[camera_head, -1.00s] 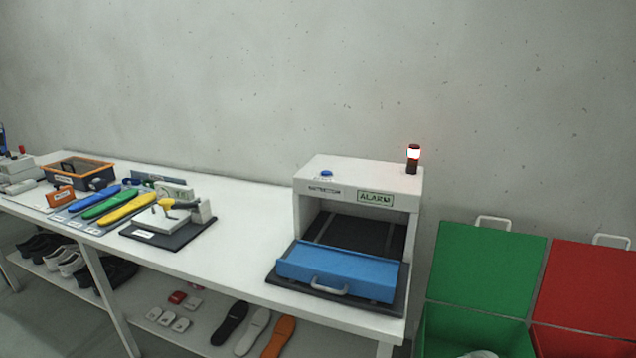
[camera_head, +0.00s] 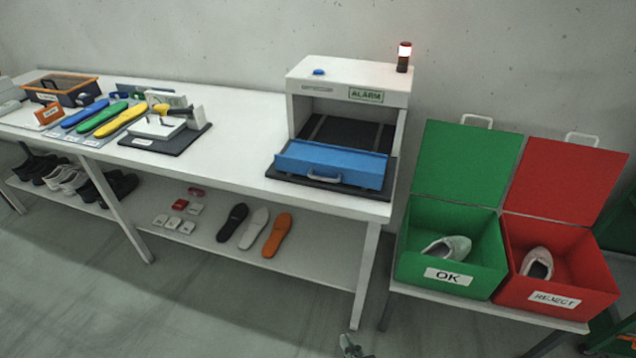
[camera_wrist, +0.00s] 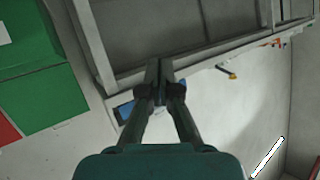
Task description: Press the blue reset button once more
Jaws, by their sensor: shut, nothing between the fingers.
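The blue reset button (camera_head: 319,72) sits on top of the white scanner housing (camera_head: 350,75), near its left front. The housing has a green ALARM sign (camera_head: 366,95), and a red-and-white lamp (camera_head: 404,57) glows on its right corner. My gripper (camera_wrist: 159,68) is shut and empty in the wrist view. At the bottom edge of the head view a small grey part (camera_head: 352,347), likely its tip, shows well below and apart from the button. I cannot clearly make out the button in the wrist view.
Green (camera_head: 450,248) and red (camera_head: 560,275) boxes with open lids stand right, each holding a shoe. Insoles and a fixture occupy the table (camera_head: 240,140) at left; its middle is clear.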

